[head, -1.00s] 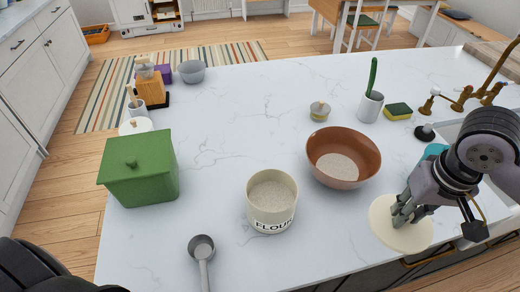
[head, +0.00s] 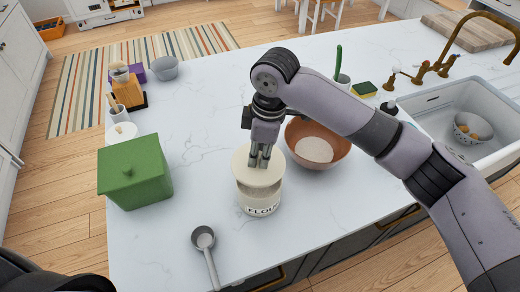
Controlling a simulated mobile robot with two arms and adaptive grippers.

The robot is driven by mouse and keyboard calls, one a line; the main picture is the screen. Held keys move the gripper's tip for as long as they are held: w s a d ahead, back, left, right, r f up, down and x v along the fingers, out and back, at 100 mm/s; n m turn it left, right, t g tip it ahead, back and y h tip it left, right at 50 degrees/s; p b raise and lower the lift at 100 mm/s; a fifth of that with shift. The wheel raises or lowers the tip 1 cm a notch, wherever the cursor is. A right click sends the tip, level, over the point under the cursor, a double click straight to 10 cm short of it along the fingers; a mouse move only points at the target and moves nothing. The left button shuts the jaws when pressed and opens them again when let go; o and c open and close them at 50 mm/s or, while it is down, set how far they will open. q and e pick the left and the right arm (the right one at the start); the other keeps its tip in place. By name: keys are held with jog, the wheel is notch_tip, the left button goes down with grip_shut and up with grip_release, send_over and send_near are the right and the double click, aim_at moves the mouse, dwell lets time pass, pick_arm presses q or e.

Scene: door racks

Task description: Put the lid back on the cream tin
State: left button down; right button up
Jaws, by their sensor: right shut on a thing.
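The cream tin (head: 260,204), marked FLOUR, stands upright on the white worktop near its front edge. My right gripper (head: 260,160) is above it, pointing down, shut on the cream lid (head: 245,176). The lid is over the tin's mouth and looks slightly tilted, with a dark gap below its front edge. Whether the lid touches the rim at the back cannot be seen. The lid hides most of the tin's inside. My left gripper is not in view; only a dark part of my body shows at the lower left.
A brown bowl of flour (head: 318,146) stands close to the right of the tin, partly behind my right arm. A green box (head: 136,175) is to the left. A metal scoop (head: 205,248) lies in front left. A sink (head: 460,120) is at the right.

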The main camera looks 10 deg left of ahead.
jog(key=shift+f+b, duration=0.7)
jog(key=shift+f, duration=0.1)
notch_tip(320, 180, down, 2)
jog(key=shift+f+b, duration=0.1)
jog(key=shift+b, duration=1.15)
jog(key=shift+f, duration=1.05)
jog(key=shift+p, duration=0.6)
jog(key=shift+f+p, duration=0.15)
jog(key=shift+p, duration=0.9)
dwell(0.5)
jog(key=o, duration=1)
jog(key=shift+o, duration=0.6)
